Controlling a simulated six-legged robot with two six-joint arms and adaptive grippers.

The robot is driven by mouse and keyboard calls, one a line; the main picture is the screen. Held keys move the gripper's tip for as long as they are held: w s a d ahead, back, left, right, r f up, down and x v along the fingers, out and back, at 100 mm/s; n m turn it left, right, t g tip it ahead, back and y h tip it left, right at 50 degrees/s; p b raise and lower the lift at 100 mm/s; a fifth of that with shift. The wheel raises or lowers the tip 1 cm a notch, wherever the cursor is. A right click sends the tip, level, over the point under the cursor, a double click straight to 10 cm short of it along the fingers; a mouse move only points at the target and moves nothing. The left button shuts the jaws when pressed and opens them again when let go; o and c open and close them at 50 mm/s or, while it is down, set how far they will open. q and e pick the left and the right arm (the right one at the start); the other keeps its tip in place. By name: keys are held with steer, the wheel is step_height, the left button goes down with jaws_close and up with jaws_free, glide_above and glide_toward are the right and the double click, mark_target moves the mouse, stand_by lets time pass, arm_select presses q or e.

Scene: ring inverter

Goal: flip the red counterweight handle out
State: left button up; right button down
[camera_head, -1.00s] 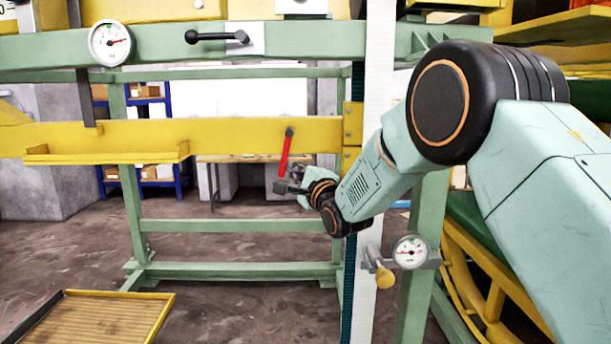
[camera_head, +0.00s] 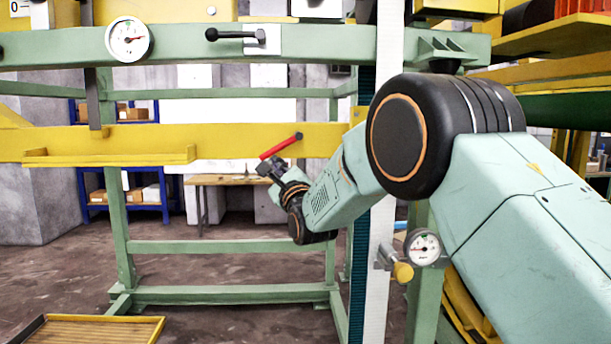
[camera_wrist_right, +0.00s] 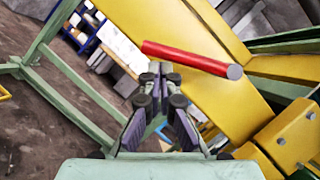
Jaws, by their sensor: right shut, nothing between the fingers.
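The red counterweight handle (camera_head: 280,147) is on the front of the yellow beam (camera_head: 235,139). It slants down to the left from a dark pivot at its upper right end. In the right wrist view the red handle (camera_wrist_right: 190,57) crosses just beyond the fingertips, with a grey end cap on the right. My right gripper (camera_head: 266,167) is at the handle's lower left end. Its fingers (camera_wrist_right: 160,72) are shut with nothing between them, right beside the red bar; I cannot tell whether they touch it. My left gripper is not in view.
A green crossbar (camera_head: 190,44) above carries a round gauge (camera_head: 129,39) and a black lever (camera_head: 236,35). A white upright post (camera_head: 380,270) stands behind my right arm, with a second gauge (camera_head: 423,247) and yellow knob beside it.

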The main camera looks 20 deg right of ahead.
mark_target(268, 154)
steer(key=shift+w+a+r+m+t+h+b, duration=0.2)
steer(key=shift+a+r+m+b, duration=0.1)
steer(key=shift+a+r+m, duration=0.2)
steer(key=shift+w+a+r+m+t+h+b, duration=0.1)
steer(key=shift+a+r+m+h+b, duration=0.1)
steer(key=shift+a+r+m+b, duration=0.3)
steer(key=shift+w+d+r, duration=0.1)
steer(key=shift+r, duration=0.2)
steer(key=shift+a+r, duration=0.2)
steer(key=shift+r, duration=0.45)
